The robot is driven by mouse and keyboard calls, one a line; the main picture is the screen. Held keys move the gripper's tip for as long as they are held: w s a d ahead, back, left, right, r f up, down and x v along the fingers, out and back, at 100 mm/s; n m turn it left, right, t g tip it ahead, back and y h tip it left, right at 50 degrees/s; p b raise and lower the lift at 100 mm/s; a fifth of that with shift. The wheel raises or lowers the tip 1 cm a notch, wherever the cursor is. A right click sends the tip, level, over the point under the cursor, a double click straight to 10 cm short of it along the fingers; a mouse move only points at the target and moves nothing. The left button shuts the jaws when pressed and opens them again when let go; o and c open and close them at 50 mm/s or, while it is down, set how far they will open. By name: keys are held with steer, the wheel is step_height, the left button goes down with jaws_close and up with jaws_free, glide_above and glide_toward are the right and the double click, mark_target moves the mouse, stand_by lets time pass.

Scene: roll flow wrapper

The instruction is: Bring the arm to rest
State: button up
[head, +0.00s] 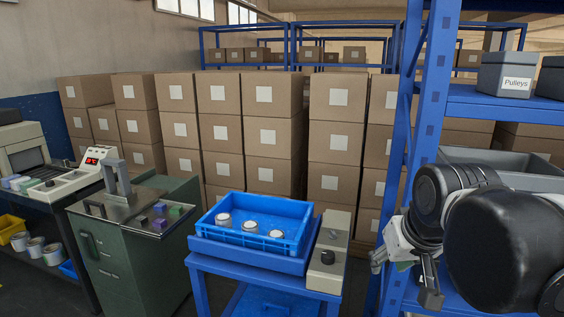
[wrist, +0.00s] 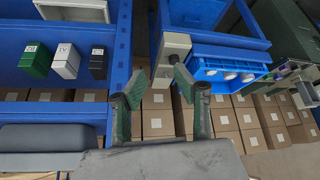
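My arm is on the right of the head view, folded in front of the blue shelf rack (head: 428,100). My gripper (head: 404,279) hangs below the dark wrist and is partly hidden by it. In the wrist view my gripper (wrist: 157,86) shows two fingers with green pads spread apart, with nothing between them. The grippers' fingers touch no object that I can see.
A blue crate (head: 210,226) with several white-lidded tins stands on a blue stand, a grey control box (head: 329,250) beside it. A green cabinet (head: 135,260) stands left. Shelf bins (head: 505,75) are near my arm. Stacked cartons (head: 275,95) fill the back.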

steer(key=s+f+t, duration=0.1)
steer(key=s+f, duration=0.5)
steer(key=s, duration=0.2)
steer(key=shift+s+f, duration=0.25)
steer(key=shift+f, duration=0.15)
steer(key=shift+o, duration=0.5)
stand_by(0.9)
